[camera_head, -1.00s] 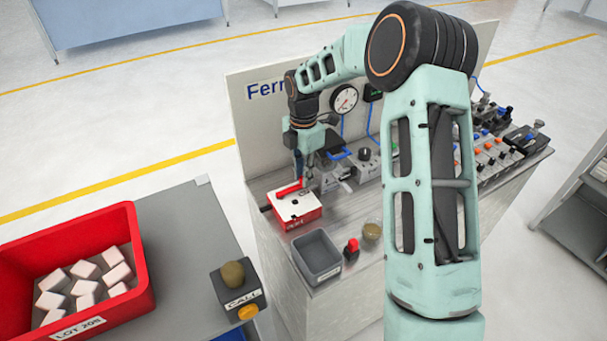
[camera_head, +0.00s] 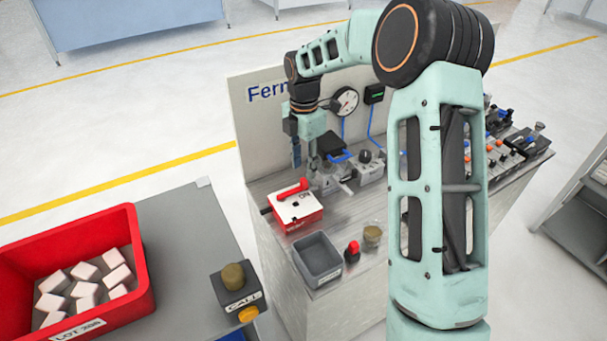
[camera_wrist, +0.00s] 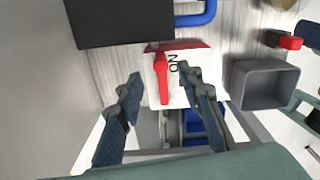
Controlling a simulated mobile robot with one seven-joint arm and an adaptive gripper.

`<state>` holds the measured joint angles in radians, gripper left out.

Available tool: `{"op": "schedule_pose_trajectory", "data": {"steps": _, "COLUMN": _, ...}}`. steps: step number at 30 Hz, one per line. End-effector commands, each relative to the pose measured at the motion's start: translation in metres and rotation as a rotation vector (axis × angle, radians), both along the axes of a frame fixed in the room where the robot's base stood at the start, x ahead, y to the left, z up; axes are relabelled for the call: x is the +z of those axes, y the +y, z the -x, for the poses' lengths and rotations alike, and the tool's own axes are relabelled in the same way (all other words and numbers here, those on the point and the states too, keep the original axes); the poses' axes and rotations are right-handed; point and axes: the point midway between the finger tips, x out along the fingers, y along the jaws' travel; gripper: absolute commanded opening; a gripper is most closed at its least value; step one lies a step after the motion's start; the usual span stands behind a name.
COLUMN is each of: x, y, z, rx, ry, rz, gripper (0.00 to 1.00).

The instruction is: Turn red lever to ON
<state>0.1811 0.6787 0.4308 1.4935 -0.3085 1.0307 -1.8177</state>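The red lever (camera_head: 291,189) lies across the top of a red box with a white top plate (camera_head: 297,210) on the bench. In the wrist view the lever (camera_wrist: 163,76) crosses the white plate (camera_wrist: 183,96), which carries dark lettering, partly hidden and hard to read. My gripper (camera_head: 305,162) points down above the bench, just behind the box and apart from the lever in the head view. In the wrist view my gripper (camera_wrist: 162,80) has its two fingers spread, with the lever showing between them and nothing held.
A grey bin (camera_head: 318,260), a red-topped knob (camera_head: 352,251) and a brass-coloured cup (camera_head: 373,236) stand in front. Black and grey fixtures (camera_head: 332,147) sit close to my gripper. A backboard with a gauge (camera_head: 345,101) rises behind. A table with a red crate (camera_head: 140,262) is at left.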

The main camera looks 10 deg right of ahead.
Motion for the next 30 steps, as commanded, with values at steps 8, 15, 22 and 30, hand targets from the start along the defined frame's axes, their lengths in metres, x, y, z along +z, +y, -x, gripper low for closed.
{"op": "schedule_pose_trajectory", "data": {"steps": 8, "x": 0.056, "y": -0.001, "z": 0.000, "rx": 0.000, "ry": -0.004, "rz": 0.000, "gripper": 0.34}}
{"op": "schedule_pose_trajectory", "data": {"steps": 15, "x": 0.074, "y": 0.000, "z": 0.000, "rx": 0.000, "ry": -0.001, "rz": -0.002, "gripper": 0.34}}
{"op": "schedule_pose_trajectory", "data": {"steps": 22, "x": 0.075, "y": 0.000, "z": 0.000, "rx": 0.001, "ry": 0.000, "rz": -0.001, "gripper": 0.34}}
{"op": "schedule_pose_trajectory", "data": {"steps": 30, "x": 0.075, "y": 0.000, "z": 0.000, "rx": 0.000, "ry": -0.001, "rz": -0.001, "gripper": 0.34}}
